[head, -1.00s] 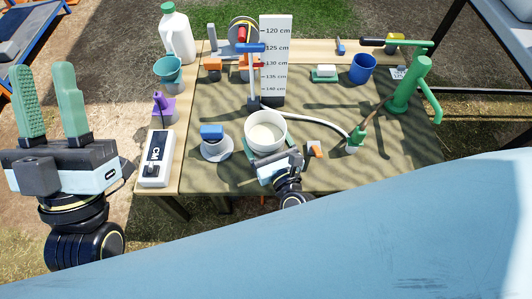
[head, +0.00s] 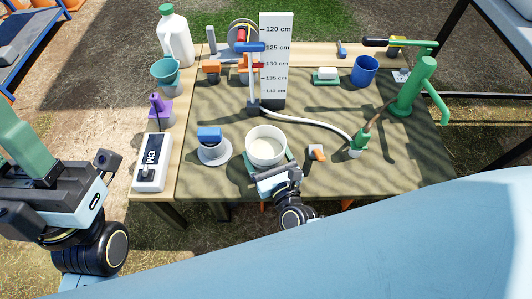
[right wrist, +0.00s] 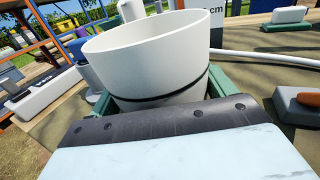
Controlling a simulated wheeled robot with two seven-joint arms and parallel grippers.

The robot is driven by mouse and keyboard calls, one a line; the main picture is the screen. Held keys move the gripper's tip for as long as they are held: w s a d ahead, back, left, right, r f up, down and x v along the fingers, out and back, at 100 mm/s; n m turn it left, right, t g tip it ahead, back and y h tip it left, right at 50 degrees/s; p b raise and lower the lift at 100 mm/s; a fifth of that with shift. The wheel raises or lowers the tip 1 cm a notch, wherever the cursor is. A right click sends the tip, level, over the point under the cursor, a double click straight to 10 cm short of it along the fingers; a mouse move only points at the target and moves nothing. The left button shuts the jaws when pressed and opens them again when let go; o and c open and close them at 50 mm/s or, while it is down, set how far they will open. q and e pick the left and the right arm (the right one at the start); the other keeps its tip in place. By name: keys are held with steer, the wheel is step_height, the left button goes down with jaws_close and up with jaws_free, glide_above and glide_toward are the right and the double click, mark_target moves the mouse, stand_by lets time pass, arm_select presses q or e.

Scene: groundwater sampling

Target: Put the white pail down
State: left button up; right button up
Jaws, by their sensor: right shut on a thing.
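The white pail (head: 266,157) is upright over the near middle of the table (head: 370,180), with a pale inside. My right gripper (head: 272,176) is shut on it from the near side. In the right wrist view the pail (right wrist: 150,60) sits between the green fingers, with a dark band around its wall. Its bottom is hidden, so I cannot tell if it touches the table. My left gripper (head: 25,145) is at the left picture edge, partly cut off, fingers apart and empty, clear of the table.
A pale hose (head: 315,118) and a gauge board (head: 275,60) are behind. A green pump (head: 415,88) stands at the right.

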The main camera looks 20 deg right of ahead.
steer(key=shift+f, duration=0.1)
steer(key=o, duration=1.2)
